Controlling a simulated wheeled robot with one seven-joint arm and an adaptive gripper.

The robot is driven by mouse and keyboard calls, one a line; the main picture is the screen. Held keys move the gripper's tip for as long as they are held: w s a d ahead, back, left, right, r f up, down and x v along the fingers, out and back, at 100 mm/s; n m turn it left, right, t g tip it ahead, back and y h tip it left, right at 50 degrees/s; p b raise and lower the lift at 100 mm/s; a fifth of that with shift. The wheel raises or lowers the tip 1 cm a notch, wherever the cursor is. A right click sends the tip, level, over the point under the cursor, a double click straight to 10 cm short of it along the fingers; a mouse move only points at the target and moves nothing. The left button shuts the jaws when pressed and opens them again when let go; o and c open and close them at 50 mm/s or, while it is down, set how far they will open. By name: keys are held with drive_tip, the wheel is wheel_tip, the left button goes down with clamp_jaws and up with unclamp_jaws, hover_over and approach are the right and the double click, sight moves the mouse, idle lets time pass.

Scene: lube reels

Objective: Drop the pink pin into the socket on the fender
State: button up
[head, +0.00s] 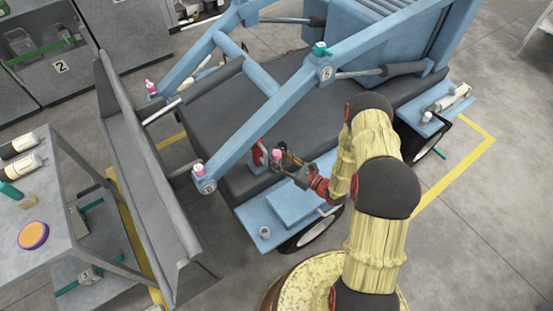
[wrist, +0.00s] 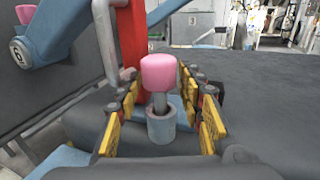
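The pink pin (head: 276,154) has a pink cap and a thin grey shaft. In the wrist view the pin (wrist: 158,74) stands upright, its shaft running down into a grey-blue cylindrical cup (wrist: 161,126). My gripper (wrist: 161,100) is open, with yellow-padded fingers on both sides of the shaft and visible gaps to it. In the head view my gripper (head: 284,163) is right at the pin, beside the dark deck. A small grey cylindrical socket (head: 265,232) stands on the near corner of the light-blue fender (head: 256,217). The shaft's lower end is hidden inside the cup.
A red upright part (head: 258,154) stands just left of the pin. A raised box (head: 295,204) covers part of the fender. A grey table (head: 62,220) is at left.

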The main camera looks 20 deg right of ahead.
drive_tip(key=shift+a, duration=0.1)
drive_tip(key=shift+c, duration=1.2)
drive_tip(key=c, duration=0.7)
drive_tip(key=shift+r, duration=0.1)
